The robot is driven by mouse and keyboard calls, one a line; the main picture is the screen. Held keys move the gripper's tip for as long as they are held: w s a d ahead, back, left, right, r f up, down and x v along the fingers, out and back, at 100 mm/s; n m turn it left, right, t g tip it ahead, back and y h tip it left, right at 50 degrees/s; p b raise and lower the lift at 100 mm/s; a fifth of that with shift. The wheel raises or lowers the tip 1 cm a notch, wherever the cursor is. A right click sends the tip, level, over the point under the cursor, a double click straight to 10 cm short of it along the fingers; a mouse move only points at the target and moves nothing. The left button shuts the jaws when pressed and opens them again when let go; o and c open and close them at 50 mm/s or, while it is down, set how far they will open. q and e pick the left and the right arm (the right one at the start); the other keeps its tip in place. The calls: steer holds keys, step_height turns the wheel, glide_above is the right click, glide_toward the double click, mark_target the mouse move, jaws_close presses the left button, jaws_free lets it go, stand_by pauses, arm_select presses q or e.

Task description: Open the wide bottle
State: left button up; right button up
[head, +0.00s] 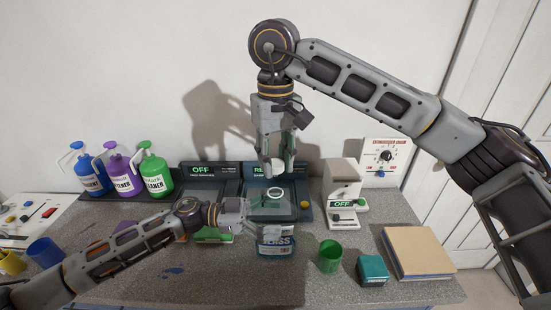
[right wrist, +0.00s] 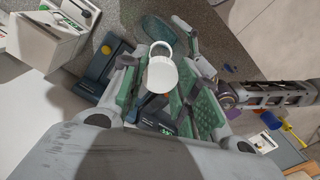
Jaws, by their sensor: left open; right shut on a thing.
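The wide bottle (head: 275,244) is dark blue with a lettered label. It stands at the middle of the counter, and its pale ring-shaped mouth (head: 275,193) faces up. My right gripper (head: 273,160) is above it, pointing down, shut on a white round cap (right wrist: 162,75). In the right wrist view the cap is apart from the pale ring of the mouth (right wrist: 160,49). My left gripper (head: 247,216) is open beside the bottle, at its left. Whether its fingers touch the bottle I cannot tell.
Blue, purple and green cleaner jugs (head: 155,175) stand at the back left. A white device (head: 341,195) stands right of the bottle. A green cup (head: 330,257), a teal box (head: 372,271) and a brown board (head: 418,252) are at the right. A blue cup (head: 46,252) is at the far left.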

arm_select(q)
steer(key=a, duration=1.1)
steer(key=shift+a, duration=0.35)
steer(key=shift+d, duration=0.1)
